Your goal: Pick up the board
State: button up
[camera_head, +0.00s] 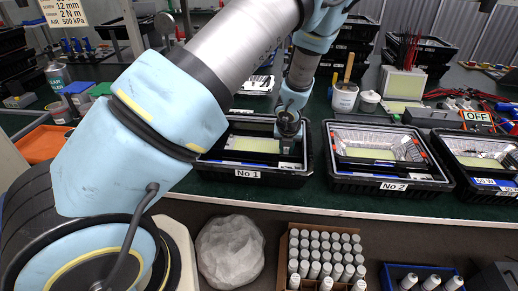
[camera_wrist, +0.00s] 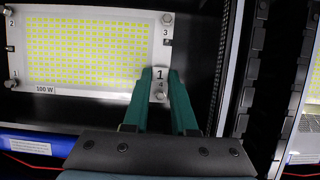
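The board (camera_wrist: 90,50) is a white plate with a grid of yellow LEDs, marked "100 W", with a numbered screw at each corner. In the head view the board (camera_head: 250,145) lies in the tray labelled No 1 (camera_head: 285,180).
Tray No 2 (camera_head: 388,185) stands to the right, with another tray (camera_head: 485,158) beyond it. A white cup (camera_head: 344,98) with a handle in it is behind. A box of white bottles (camera_head: 324,258) and a clear bag (camera_head: 230,252) are in front. My arm crosses the left side.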

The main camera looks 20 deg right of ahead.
grip_shut()
dwell(0.3)
notch_tip(320, 180, up, 18)
jog(key=p, duration=1)
jog(key=shift+f, duration=0.25)
dwell(0.4)
